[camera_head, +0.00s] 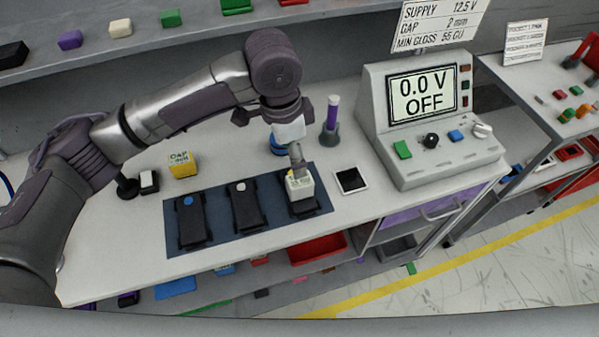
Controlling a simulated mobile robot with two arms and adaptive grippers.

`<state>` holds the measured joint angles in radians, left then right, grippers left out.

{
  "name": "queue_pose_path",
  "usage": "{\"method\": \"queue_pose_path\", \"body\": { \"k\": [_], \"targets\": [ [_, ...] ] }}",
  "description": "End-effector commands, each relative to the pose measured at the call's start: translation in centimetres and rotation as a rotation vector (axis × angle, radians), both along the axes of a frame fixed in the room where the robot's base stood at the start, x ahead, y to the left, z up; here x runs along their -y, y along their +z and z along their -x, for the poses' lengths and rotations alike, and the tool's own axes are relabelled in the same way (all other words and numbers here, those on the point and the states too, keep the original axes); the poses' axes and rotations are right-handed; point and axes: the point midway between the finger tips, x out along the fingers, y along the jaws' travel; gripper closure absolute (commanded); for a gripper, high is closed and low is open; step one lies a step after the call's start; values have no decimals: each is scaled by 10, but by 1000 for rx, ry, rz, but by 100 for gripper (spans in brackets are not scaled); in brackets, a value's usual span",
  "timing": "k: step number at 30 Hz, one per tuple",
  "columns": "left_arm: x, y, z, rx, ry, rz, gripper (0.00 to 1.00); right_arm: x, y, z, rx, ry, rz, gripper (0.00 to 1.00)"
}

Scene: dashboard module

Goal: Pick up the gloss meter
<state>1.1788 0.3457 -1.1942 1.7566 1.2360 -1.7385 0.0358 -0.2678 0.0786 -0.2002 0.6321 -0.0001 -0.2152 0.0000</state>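A small pale block with dark lettering and a greenish top (300,186), which looks like the gloss meter, is on the rightmost of three dark modules (304,207). The modules lie on a dark blue mat (218,245) on the bench. My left gripper (297,166) points down at the block from above, its fingertips at the block's top. The fingers are seen nearly edge-on, so I cannot tell whether they grip it. The lettering is too small to read. My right gripper is out of view.
The console (433,119) reads 0.0 V OFF. The bench's left front is clear.

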Motion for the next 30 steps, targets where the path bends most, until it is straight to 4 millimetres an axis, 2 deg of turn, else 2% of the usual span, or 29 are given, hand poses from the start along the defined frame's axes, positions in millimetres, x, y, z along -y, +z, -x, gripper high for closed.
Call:
{"method": "queue_pose_path", "body": {
  "k": [3, 6, 8, 11, 16, 19, 24, 30],
  "targets": [
    [2, -24, 0, -4, 1, -2, 27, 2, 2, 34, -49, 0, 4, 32],
    [5, -43, -1, -2, 1, 0, 27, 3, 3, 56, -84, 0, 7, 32],
    [6, -52, -1, -2, 1, 0, 27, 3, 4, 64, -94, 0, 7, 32],
    [8, -62, -2, 0, -1, 1, 27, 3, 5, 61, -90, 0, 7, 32],
    [9, -72, -3, -1, 0, 0, 27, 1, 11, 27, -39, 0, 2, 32],
    [12, -86, -4, 0, 1, -1, 27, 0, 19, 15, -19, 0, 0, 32],
    [15, -110, -6, 1, 0, 1, 27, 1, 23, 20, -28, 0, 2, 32],
    [16, -118, -6, 3, -1, 2, 27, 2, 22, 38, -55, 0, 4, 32]
  ]
}}
